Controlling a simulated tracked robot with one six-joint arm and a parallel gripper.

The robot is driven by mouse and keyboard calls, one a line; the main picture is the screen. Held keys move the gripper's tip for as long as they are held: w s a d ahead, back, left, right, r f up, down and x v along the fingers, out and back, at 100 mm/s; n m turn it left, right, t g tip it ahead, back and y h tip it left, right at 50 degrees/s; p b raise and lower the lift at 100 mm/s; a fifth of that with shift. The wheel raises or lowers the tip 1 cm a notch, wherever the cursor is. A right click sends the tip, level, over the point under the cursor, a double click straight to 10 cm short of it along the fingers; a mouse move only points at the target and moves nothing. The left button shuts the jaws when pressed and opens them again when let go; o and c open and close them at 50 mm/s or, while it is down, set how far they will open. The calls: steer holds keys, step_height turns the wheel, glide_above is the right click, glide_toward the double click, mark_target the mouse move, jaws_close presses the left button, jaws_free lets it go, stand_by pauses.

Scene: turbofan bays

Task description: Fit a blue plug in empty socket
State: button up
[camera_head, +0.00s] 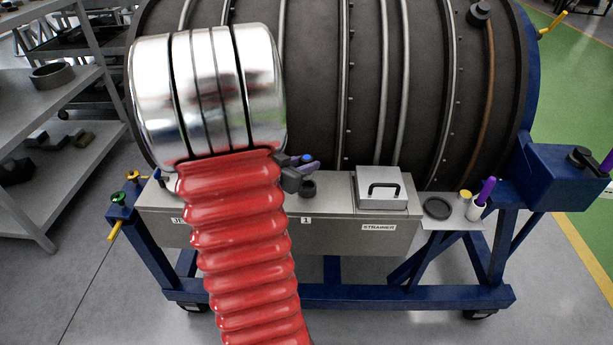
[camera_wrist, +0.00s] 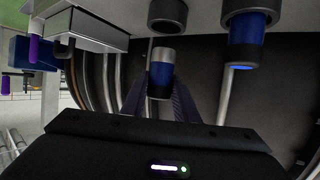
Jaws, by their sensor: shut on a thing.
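My gripper (camera_head: 296,174) shows at the right side of my arm in the head view, shut on a blue plug (camera_head: 307,158). Another blue plug (camera_wrist: 250,38) sits in a dark holder at the right of the wrist view. My arm hides the bench's left part.
A lidded strainer box (camera_head: 381,189) stands right of the socket. Beyond it are a dark ring (camera_head: 437,208) and a cup with a purple item (camera_head: 486,190). The large dark engine casing (camera_head: 370,80) rises behind the bench. Shelving (camera_head: 60,95) stands at left.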

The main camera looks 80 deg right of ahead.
steer(key=shift+f, duration=0.5)
steer(key=shift+f, duration=0.1)
steer(key=shift+f, duration=2)
steer(key=shift+f, duration=0.1)
steer(key=o, duration=1.1)
